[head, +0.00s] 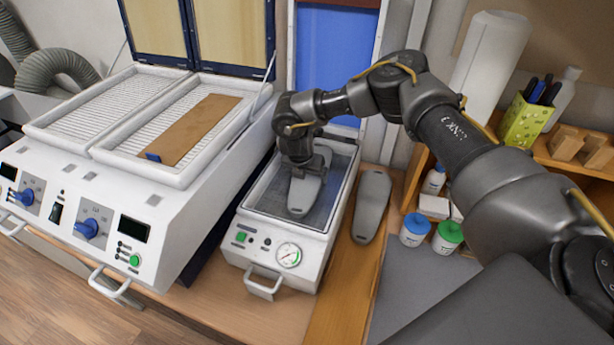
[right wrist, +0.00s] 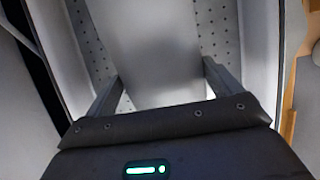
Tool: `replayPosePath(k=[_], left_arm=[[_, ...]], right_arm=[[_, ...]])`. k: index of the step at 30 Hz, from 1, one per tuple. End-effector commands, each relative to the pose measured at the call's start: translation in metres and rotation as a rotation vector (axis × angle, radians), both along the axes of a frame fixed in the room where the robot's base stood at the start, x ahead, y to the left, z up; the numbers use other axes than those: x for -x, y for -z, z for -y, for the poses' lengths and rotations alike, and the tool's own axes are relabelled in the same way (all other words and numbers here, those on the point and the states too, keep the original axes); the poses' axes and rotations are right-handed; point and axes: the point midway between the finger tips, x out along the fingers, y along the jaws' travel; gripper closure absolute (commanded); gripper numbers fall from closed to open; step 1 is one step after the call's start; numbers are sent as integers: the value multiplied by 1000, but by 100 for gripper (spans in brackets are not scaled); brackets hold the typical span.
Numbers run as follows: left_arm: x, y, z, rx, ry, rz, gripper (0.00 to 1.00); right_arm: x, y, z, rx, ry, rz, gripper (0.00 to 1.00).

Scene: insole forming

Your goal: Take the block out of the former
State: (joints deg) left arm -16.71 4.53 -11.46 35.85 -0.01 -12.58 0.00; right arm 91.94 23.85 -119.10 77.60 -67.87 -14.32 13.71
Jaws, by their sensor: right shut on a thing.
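The former (head: 285,258) is a small white machine with a gauge and a front handle, its blue-lined lid (head: 327,62) standing open. A grey foot-shaped block (head: 300,199) is in its recessed bed. My right gripper (head: 308,170) reaches down from above and is shut on the block near its far end. In the right wrist view the block (right wrist: 155,45) sits between the two fingers (right wrist: 160,85), above the perforated bed. I cannot tell whether the block still touches the bed. My left gripper is not in view.
A second grey block (head: 371,205) lies on the wooden strip right of the former. A larger white heater (head: 75,195) with a brown sheet (head: 190,128) stands at left. A wooden shelf (head: 560,150) with bottles is at right. A grey mat (head: 400,280) has bare room.

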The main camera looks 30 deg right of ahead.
Motion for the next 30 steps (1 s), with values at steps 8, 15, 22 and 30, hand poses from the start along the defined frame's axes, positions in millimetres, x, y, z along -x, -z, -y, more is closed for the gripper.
replayPosePath(k=[8,15,22,30], left_arm=[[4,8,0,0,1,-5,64],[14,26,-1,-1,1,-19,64],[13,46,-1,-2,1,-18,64],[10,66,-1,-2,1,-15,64]], right_arm=[[-1,-16,0,-1,0,3,47],[15,-50,-11,-1,-5,5,47],[49,-94,-35,2,-11,7,47],[95,-118,-65,2,-4,5,47]])
